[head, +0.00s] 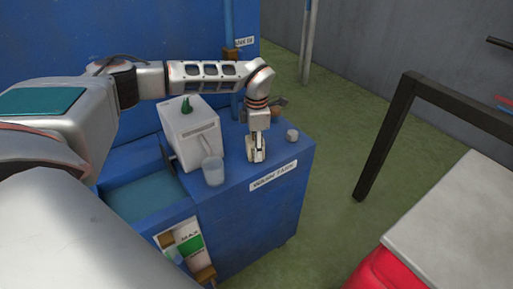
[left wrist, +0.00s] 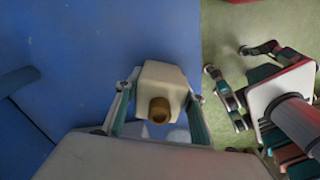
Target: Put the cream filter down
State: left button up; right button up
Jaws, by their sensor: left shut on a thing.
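My left gripper (head: 257,157) points down over the top of the blue wash station (head: 240,178), near its front right part. It is shut on the cream filter. In the left wrist view the cream filter (left wrist: 165,77) is a pale block with a round brown knob, held between the two fingers (left wrist: 160,100). In the head view the fingers mostly hide the filter. I cannot tell whether its underside touches the blue top.
A white box with a green knob (head: 191,128) and a clear cup (head: 213,171) stand left of the gripper. A small pale round piece (head: 292,135) lies to its right. A water basin (head: 150,194) is at the left. A grey-topped table (head: 465,215) stands at the right.

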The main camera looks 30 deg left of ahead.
dwell(0.3)
pick_arm(q)
jog(key=o, duration=1.2)
